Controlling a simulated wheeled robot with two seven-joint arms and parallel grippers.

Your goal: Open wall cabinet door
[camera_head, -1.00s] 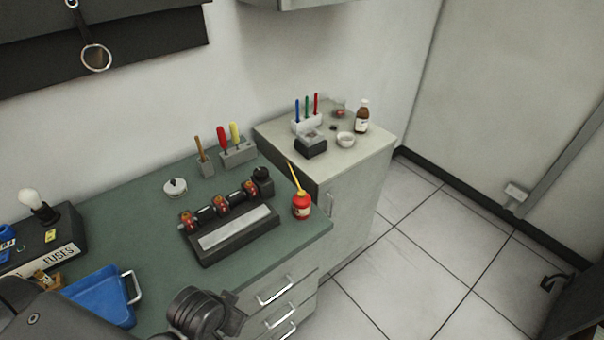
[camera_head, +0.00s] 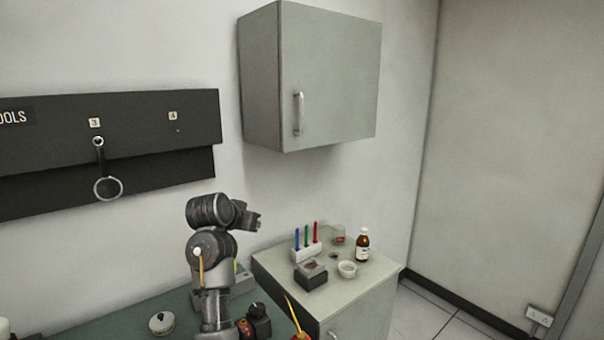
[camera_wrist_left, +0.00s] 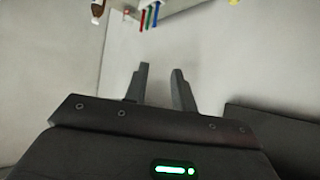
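The grey-green wall cabinet (camera_head: 258,80) hangs on the wall, upper middle of the head view. Its door (camera_head: 335,75) is closed, with a vertical metal handle (camera_head: 298,113) near the door's left edge. My left gripper (camera_head: 254,216) is raised above the bench, below and left of the cabinet and apart from the handle. In the left wrist view its two fingers (camera_wrist_left: 160,69) stand apart with nothing between them. The cabinet does not show in the wrist view. My right gripper is not in view.
A low cabinet (camera_head: 272,284) below holds a pen holder (camera_head: 306,252), a brown bottle (camera_head: 362,245) and a small bowl (camera_head: 347,270). A dark tool board (camera_head: 60,150) with a hanging ring tool hangs at left. The space before the cabinet door is clear.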

